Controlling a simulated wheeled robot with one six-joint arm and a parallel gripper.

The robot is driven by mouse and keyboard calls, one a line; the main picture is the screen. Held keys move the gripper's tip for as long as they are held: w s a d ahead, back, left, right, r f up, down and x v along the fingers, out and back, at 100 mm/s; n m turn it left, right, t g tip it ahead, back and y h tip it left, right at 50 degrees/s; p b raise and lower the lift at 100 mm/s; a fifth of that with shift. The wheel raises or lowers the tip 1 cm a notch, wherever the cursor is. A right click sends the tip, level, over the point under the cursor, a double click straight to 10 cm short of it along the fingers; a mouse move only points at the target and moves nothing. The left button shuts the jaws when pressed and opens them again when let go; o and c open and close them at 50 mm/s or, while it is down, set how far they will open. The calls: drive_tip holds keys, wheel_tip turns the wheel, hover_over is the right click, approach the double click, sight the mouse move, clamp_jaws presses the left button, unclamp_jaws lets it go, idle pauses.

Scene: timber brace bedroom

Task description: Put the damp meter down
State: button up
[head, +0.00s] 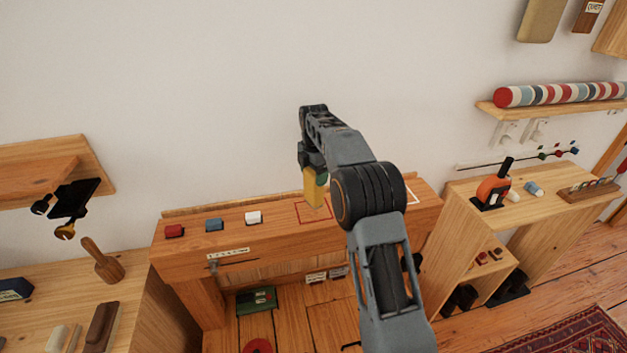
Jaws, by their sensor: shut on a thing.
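The damp meter appears to be the yellow block-like thing (312,192) below the end of my arm in the head view. My gripper (313,172) is shut on its upper part and holds it upright. The meter's lower end is over or at a red outlined square (301,215) on the wooden bench top (275,221). I cannot tell whether it touches the surface. A bit of green shows beside its upper right side. My arm hides part of the bench to the right.
A white outline (413,196) shows at the right end. A wall runs behind. A shelf unit (463,205) stands right, with an orange tool (492,191).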

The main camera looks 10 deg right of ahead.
drive_tip(key=shift+w+f, duration=0.15)
drive_tip(key=shift+f, duration=1.5)
drive_tip(key=shift+f, duration=0.2)
drive_tip(key=o, duration=0.9)
drive_tip(key=shift+o, duration=0.2)
